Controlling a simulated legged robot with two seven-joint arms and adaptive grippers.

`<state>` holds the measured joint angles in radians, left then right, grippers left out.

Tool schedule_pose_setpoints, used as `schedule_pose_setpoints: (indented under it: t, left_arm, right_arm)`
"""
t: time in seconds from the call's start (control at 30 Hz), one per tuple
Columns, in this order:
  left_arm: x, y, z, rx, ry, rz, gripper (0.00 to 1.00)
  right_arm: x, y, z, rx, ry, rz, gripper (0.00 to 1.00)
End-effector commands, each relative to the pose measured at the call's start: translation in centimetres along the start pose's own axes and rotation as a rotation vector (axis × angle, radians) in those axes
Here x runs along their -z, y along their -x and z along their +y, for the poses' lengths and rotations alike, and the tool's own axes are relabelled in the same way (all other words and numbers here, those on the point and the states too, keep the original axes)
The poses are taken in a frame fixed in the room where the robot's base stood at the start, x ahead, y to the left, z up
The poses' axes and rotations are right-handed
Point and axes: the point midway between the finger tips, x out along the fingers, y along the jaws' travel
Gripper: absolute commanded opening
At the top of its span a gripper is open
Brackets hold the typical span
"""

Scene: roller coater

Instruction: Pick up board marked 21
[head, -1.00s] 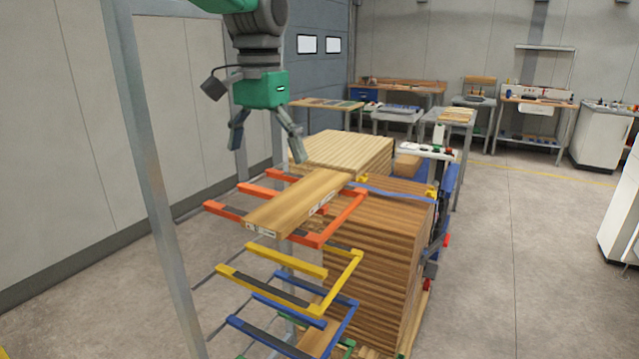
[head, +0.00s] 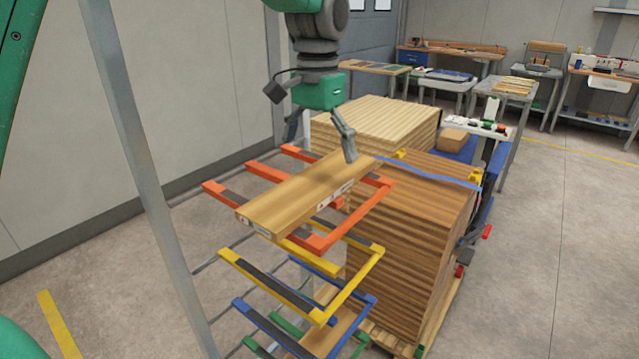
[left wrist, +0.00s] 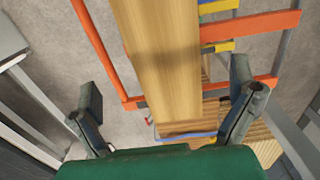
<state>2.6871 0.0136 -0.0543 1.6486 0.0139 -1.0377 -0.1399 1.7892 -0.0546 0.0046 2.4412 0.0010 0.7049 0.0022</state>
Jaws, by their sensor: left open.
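A long wooden board (head: 300,195) lies flat across the orange rack arms (head: 378,205). White labels show on its near end and side, but the numbers are too small to read. My left gripper (head: 325,145) is over the board's far end, with one finger at its right side and the other mostly hidden. In the left wrist view the open fingers (left wrist: 168,105) stand either side of the board (left wrist: 158,55), apart from it as far as I can tell. My right gripper is not in view.
Yellow rack arms (head: 350,290) and blue rack arms (head: 352,315) are below, with another board (head: 328,335) low down. A tall brown wood stack (head: 410,225) stands close at the right, and a pale stack (head: 375,122) is behind. A grey post (head: 140,165) stands at left.

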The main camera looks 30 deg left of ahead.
Motion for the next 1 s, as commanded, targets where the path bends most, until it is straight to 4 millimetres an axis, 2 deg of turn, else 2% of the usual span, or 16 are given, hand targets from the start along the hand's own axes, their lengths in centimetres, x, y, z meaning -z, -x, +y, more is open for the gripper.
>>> schedule_pose_setpoints:
  t: [0.27, 0.57, 0.83, 0.87, 1.0]
  left_arm:
    - [-0.3, -2.2, 0.0, 0.0, 0.0, -0.001, 1.0]
    - [0.1, -6.3, -0.2, 0.001, -0.001, -0.002, 1.0]
    - [0.0, -6.7, -0.2, 0.001, -0.001, 0.003, 1.0]
    - [0.0, -6.7, -0.2, 0.001, -0.001, 0.003, 0.96]
    - [0.0, -6.8, -0.2, 0.001, 0.0, 0.002, 0.47]
  right_arm:
    - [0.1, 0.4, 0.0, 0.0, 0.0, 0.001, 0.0]
    - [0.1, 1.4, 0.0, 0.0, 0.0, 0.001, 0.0]
    - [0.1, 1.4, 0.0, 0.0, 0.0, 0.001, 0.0]
    - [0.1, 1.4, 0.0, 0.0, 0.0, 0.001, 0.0]
    - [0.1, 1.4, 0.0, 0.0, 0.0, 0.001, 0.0]
